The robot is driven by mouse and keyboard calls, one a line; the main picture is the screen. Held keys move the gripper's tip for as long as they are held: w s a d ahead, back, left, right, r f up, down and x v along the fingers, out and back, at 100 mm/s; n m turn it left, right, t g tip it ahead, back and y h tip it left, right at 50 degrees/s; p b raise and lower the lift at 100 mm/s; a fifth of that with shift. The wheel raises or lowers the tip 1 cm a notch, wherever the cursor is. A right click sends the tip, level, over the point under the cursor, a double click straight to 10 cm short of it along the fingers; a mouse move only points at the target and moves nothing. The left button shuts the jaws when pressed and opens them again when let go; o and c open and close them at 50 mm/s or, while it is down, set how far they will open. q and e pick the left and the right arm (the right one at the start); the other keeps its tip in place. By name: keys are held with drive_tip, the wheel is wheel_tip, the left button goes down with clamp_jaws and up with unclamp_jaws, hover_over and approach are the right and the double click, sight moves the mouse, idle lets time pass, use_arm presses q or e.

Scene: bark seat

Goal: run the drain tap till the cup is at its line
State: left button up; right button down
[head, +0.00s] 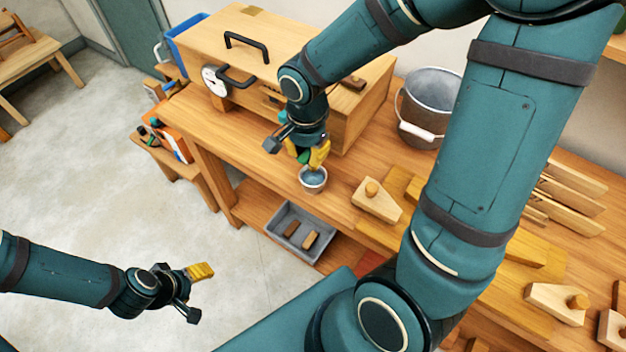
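A small grey metal cup (313,186) stands on the wooden bench at the front of a long wooden box (305,67). Its inside looks bluish, like water; I cannot make out a line on it. My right gripper (319,153) is just above and behind the cup, pointing down by the box's front. A small green part (304,157) shows beside its yellow fingertips; it may belong to the tap, which is otherwise hidden. Whether the fingers are shut on it is unclear. My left gripper (201,271) is far from the cup, over the floor at lower left, with nothing visible in it.
A round dial (215,81) and black handles are on the box. A metal bucket (428,108) stands right of it. Wooden blocks with knobs (377,199) lie right of the cup. A grey tray (300,232) sits on the lower shelf.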

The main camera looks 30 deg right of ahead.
drive_tip(key=shift+s+d+n+p, duration=0.2)
drive_tip(key=shift+s+n, duration=0.15)
drive_tip(key=shift+n, duration=0.7)
drive_tip(key=shift+s+d+n+p, duration=0.2)
drive_tip(key=shift+s+n, duration=0.15)
drive_tip(key=shift+n, duration=0.7)
idle(4.1)
drive_tip(key=shift+w+a+f+m+b, duration=0.2)
drive_tip(key=shift+w+m+b, duration=0.1)
drive_tip(key=shift+m+b, duration=0.6)
drive_tip(key=shift+w+a+m+b, duration=0.25)
drive_tip(key=shift+m+b, duration=0.25)
drive_tip(key=shift+m, duration=0.4)
drive_tip(key=shift+w+r+m, duration=0.1)
drive_tip(key=shift+w+m, duration=0.1)
drive_tip(key=shift+m, duration=0.3)
drive_tip(key=c, duration=0.8)
unclamp_jaws()
drive_tip(key=shift+w, duration=0.1)
drive_tip(key=shift+r, duration=0.15)
